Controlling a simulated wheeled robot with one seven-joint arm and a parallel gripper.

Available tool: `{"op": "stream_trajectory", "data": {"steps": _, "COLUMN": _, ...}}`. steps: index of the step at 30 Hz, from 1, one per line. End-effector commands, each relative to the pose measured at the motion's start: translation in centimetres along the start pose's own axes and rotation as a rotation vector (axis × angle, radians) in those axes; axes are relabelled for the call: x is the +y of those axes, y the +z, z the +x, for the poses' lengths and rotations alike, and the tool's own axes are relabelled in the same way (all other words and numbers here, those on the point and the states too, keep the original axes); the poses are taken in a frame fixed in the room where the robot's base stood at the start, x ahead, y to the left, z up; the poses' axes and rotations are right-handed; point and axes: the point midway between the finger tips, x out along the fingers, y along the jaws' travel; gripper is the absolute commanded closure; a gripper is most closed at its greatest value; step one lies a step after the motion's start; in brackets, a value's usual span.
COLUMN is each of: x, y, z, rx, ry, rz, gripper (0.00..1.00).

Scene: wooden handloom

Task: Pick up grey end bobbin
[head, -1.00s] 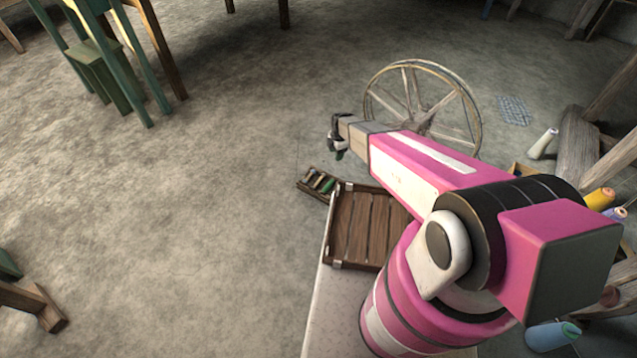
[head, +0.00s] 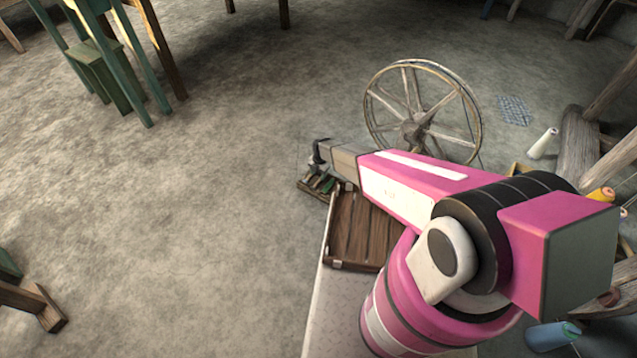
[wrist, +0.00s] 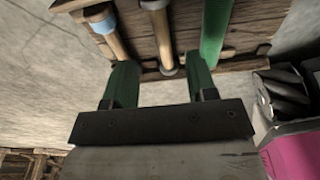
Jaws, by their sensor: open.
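A wooden bobbin rack (wrist: 250,32) fills the top of the wrist view, with several bobbins in it. The middle bobbin, with a grey end (wrist: 163,35), has a tan shaft and points down between my fingers. My gripper (wrist: 161,82) is open, its two green fingers on either side of that bobbin's lower end, with gaps visible. I cannot tell how far above it the fingers are. A bobbin with a pale blue band (wrist: 103,21) lies to the left and a green bobbin (wrist: 214,30) to the right. In the head view my gripper (head: 317,160) hangs over the small rack (head: 311,188), partly hiding it.
A larger wooden tray (head: 352,230) sits beside the rack on a pale surface (head: 330,310). A spoked wheel (head: 420,105) stands behind my arm.

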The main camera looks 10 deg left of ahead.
Motion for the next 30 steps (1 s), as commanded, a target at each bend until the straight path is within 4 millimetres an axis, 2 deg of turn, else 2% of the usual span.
{"op": "stream_trajectory", "data": {"steps": 10, "x": -0.4, "y": 0.0, "z": 4.5, "rx": 0.001, "ry": -0.001, "rz": 0.001, "gripper": 0.48}}
{"op": "stream_trajectory", "data": {"steps": 18, "x": -0.5, "y": -0.1, "z": 4.8, "rx": 0.000, "ry": 0.000, "rz": 0.001, "gripper": 0.48}}
{"op": "stream_trajectory", "data": {"steps": 23, "x": -0.5, "y": -0.1, "z": 4.7, "rx": 0.000, "ry": 0.000, "rz": 0.001, "gripper": 1.00}}
{"op": "stream_trajectory", "data": {"steps": 30, "x": -0.5, "y": -0.1, "z": 4.7, "rx": 0.000, "ry": 0.000, "rz": 0.001, "gripper": 1.00}}
